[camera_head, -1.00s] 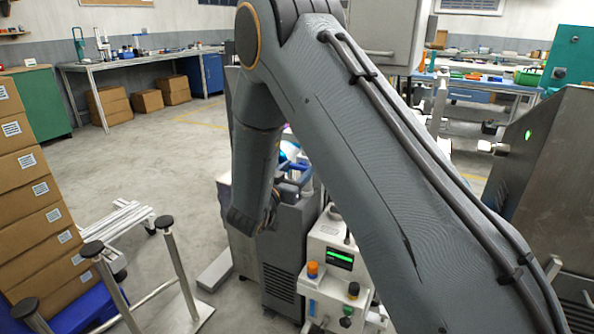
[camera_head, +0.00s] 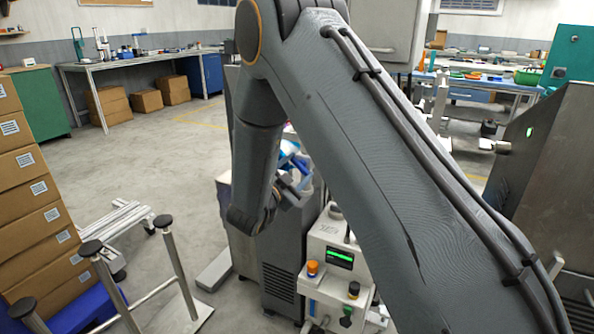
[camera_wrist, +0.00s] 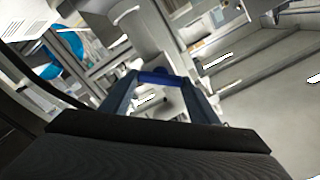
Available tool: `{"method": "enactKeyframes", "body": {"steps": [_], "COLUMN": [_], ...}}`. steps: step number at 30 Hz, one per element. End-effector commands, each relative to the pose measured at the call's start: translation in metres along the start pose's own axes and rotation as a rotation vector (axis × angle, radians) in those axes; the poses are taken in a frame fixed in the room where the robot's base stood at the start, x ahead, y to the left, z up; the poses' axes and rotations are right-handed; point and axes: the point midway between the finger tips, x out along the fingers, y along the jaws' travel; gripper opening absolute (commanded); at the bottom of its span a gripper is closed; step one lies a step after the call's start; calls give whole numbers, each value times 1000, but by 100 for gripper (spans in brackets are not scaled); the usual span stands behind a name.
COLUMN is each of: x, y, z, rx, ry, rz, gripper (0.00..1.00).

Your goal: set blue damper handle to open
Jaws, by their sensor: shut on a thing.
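The blue handle (camera_wrist: 157,78) shows in the wrist view as a short blue bar between the tips of my two fingers. My gripper (camera_wrist: 156,84) is shut on it. In the head view my gripper (camera_head: 293,184) is beside a grey cabinet, just right of my wrist, and is small and partly hidden by my arm. A bit of blue (camera_head: 303,164) shows at its fingers there. The damper's body and any open or shut marks cannot be made out.
A grey cabinet (camera_head: 291,237) stands below my gripper. A pale machine (camera_head: 328,262) with a green display and knobs is to its right. Stacked cartons (camera_head: 30,205) and a metal frame (camera_head: 150,297) stand at the left.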

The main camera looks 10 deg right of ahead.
Motion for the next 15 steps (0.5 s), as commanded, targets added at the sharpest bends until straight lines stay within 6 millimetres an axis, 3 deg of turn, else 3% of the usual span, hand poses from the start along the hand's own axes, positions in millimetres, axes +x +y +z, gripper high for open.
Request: {"method": "enactKeyframes", "body": {"steps": [15], "x": [0], "y": [2], "z": [1], "rx": [488], "ry": [1], "rz": [0], "gripper": [32]}}
